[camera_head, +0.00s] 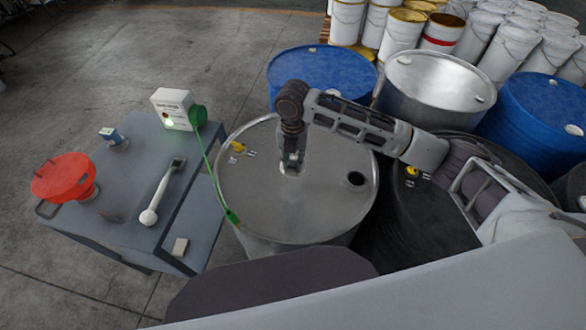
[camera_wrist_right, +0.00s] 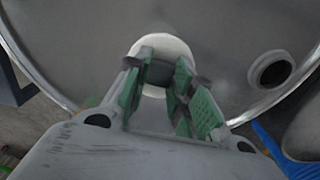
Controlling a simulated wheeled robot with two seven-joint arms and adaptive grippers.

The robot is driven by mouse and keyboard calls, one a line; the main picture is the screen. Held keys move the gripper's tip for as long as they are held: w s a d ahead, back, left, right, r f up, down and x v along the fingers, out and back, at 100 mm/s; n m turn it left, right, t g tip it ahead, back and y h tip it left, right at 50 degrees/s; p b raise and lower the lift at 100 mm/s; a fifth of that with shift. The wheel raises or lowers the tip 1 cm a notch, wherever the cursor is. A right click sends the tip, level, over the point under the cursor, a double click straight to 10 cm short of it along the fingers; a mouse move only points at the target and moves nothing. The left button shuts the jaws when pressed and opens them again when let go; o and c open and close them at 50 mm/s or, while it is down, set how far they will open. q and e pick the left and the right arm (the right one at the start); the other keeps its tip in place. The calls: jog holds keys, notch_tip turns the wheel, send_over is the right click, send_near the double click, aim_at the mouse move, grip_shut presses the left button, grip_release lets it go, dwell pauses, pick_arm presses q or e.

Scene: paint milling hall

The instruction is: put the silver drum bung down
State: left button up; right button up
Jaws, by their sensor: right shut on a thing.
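The silver drum (camera_head: 250,190) stands upright in the middle of the head view, its round lid facing up. My right gripper (camera_head: 291,164) points down over the lid, near its middle. In the right wrist view its green-padded fingers (camera_wrist_right: 162,95) are shut on the silver drum bung (camera_wrist_right: 166,46), a pale disc with a dark centre. I cannot tell whether the bung touches the lid. An open dark bung hole (camera_head: 355,179) lies to the right of the gripper; it also shows in the right wrist view (camera_wrist_right: 271,70). My left gripper is not in view.
A grey table (camera_head: 120,180) at left carries a red funnel (camera_head: 64,178), a white box (camera_head: 172,108) and a pale long-handled tool (camera_head: 160,195). A green cable (camera_head: 212,178) reaches the drum's edge. Blue drums (camera_head: 320,70) and another silver drum (camera_head: 435,85) stand behind.

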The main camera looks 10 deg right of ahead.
aim_at(293, 169)
jog(key=shift+f, duration=2.5)
jog(key=o, duration=0.9)
jog(key=shift+f, duration=0.1)
jog(key=shift+r+b, duration=0.35)
jog(key=shift+r, duration=5.8)
jog(key=shift+s, duration=0.1)
